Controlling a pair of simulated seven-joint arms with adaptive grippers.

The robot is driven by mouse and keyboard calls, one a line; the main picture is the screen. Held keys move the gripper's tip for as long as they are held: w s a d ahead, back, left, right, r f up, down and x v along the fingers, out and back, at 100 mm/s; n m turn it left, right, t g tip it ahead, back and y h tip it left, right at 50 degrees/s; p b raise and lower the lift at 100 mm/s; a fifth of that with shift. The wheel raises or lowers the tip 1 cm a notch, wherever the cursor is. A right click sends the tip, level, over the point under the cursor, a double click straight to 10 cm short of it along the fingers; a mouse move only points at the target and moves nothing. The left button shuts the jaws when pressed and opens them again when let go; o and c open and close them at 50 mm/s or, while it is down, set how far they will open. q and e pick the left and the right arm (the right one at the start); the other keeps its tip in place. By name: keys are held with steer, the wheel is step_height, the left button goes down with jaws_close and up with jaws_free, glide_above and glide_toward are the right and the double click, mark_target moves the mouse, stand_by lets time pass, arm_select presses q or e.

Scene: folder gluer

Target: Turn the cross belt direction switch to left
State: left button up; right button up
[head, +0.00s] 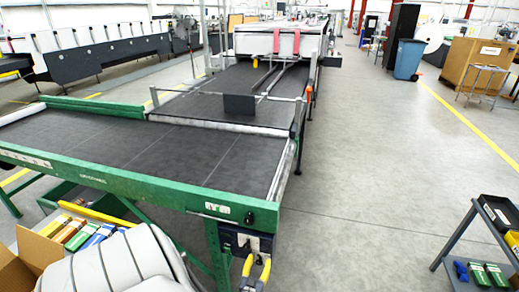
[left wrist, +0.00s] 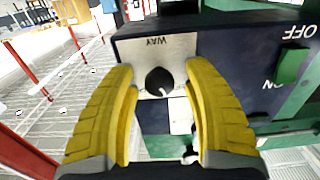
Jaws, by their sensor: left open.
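The direction switch is a round black knob (left wrist: 159,80) with a white pointer mark, on a pale plate lettered "WAY", which appears upside down in the left wrist view. The plate sits on a dark blue control box (left wrist: 220,45), which also shows in the head view (head: 229,238) under the corner of the green cross belt frame. My left gripper (left wrist: 160,72) has its yellow fingers open, one on each side of the knob, with gaps between them and it. In the head view my left gripper (head: 257,262) is just below the box. My right gripper is not in view.
A green rocker switch (left wrist: 292,64) marked ON and OFF is to the right on the same box. The dark cross belt (head: 150,150) lies above and behind. A cardboard box (head: 40,250) and colored cartons (head: 75,232) are at lower left.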

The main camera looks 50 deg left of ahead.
arm_select(q)
jaws_close()
stand_by(0.3)
steer(key=shift+a+n, duration=0.1)
steer(key=shift+n, duration=1.9)
jaws_free()
